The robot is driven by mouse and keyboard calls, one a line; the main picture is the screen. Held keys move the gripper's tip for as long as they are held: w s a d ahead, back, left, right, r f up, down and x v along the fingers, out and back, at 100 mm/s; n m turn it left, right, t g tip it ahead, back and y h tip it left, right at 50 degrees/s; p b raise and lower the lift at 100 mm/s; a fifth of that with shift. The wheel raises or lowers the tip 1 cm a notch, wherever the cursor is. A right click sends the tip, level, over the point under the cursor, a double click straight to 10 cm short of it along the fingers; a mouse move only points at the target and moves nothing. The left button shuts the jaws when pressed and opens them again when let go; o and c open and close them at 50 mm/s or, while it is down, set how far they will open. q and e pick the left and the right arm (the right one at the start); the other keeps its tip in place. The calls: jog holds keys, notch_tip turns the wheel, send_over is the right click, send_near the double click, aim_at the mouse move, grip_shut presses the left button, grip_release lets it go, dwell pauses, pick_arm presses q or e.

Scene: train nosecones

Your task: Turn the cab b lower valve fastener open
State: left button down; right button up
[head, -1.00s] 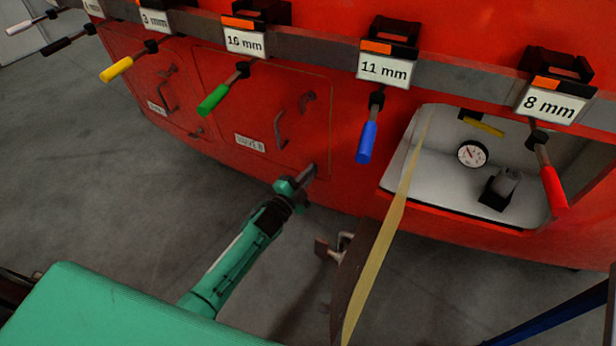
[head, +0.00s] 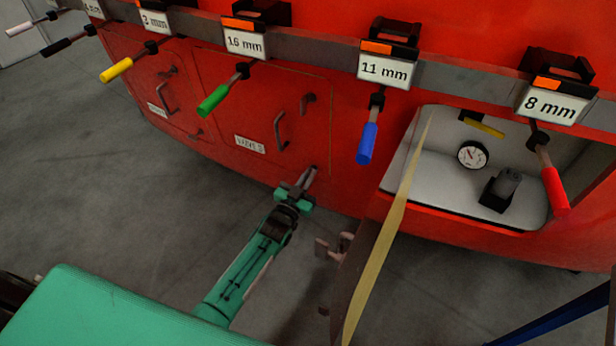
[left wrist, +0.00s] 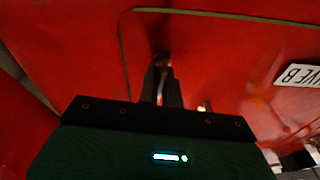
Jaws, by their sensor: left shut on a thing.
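The valve B hatch (head: 262,105) is a red panel on the red nosecone, with a white label (head: 250,144) that is hard to read in the head view. My left gripper (head: 308,180) is at the hatch's lower right corner. In the left wrist view, the gripper's dark fingers (left wrist: 161,84) are shut on the small lower fastener (left wrist: 162,59), which they largely hide. The label (left wrist: 299,75) shows at the right there. The hatch lies closed against the body. My right gripper is not in view.
Several coloured-handled tools hang from a grey rail above, with labels such as 11 mm (head: 384,70) and 8 mm (head: 549,106). An open compartment (head: 452,180) with a gauge is at the right. Its open door (head: 385,245) sticks out right of my left arm. Grey floor is clear at left.

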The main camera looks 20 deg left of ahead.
pick_arm(q)
jog(key=shift+n, duration=0.6)
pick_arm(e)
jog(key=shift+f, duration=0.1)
pick_arm(q)
jog(key=shift+n+y, duration=0.3)
jog(key=shift+n, duration=0.2)
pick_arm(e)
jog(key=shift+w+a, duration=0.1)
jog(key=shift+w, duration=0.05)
